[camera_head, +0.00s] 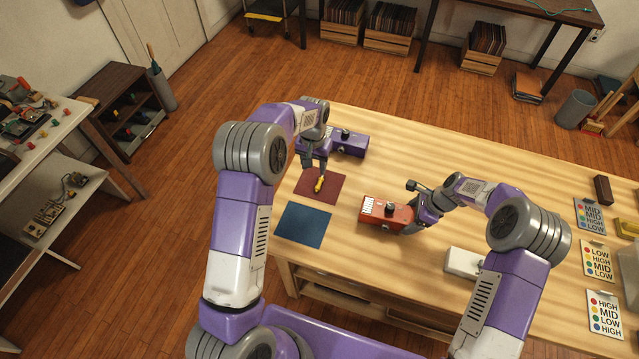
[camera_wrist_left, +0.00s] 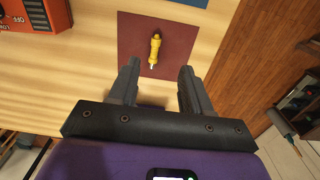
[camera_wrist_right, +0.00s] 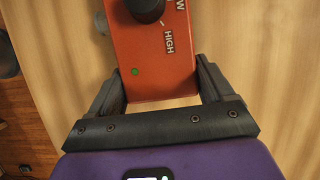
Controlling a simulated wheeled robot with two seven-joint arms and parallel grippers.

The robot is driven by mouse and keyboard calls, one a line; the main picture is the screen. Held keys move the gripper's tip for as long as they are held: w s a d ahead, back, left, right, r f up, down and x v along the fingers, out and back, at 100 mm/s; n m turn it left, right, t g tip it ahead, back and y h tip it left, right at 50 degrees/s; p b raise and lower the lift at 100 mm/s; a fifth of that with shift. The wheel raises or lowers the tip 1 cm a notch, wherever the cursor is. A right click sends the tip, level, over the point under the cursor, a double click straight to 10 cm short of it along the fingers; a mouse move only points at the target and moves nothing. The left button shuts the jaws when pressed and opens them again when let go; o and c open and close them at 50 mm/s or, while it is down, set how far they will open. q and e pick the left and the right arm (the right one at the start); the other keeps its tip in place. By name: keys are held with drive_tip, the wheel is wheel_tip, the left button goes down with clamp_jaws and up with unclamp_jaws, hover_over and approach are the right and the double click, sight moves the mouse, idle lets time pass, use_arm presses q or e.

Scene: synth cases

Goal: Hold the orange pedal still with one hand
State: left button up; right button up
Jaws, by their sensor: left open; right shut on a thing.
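The orange pedal (camera_head: 383,214) lies on the wooden table, with a dark knob and a white label on top. My right gripper (camera_head: 418,213) is shut on its right end. In the right wrist view the pedal (camera_wrist_right: 160,50) sits between the two fingers, showing a black knob, a green light and the word HIGH. My left gripper (camera_head: 318,165) is open and empty above the dark red mat (camera_head: 305,190). A yellow plug (camera_head: 320,184) lies on that mat, just beyond the open fingers in the left wrist view (camera_wrist_left: 155,48).
A purple pedal (camera_head: 350,143) stands behind my left gripper. A blue mat (camera_head: 304,225) lies in front of the red one. A white pedal (camera_head: 462,262) is near the front edge, partly behind my right arm. Colored cards (camera_head: 597,262) line the right side.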

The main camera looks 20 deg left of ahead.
use_arm(q)
hover_over(317, 189)
drive_tip(key=f, duration=0.4)
drive_tip(key=a+f, duration=0.1)
drive_tip(key=f, duration=0.1)
drive_tip(key=shift+w+f, duration=0.1)
drive_tip(key=shift+f, duration=0.05)
drive_tip(key=shift+d+f, duration=0.25)
drive_tip(key=shift+f, duration=1.1)
drive_tip(key=shift+d+f, duration=0.2)
drive_tip(key=shift+f, duration=1.1)
clamp_jaws()
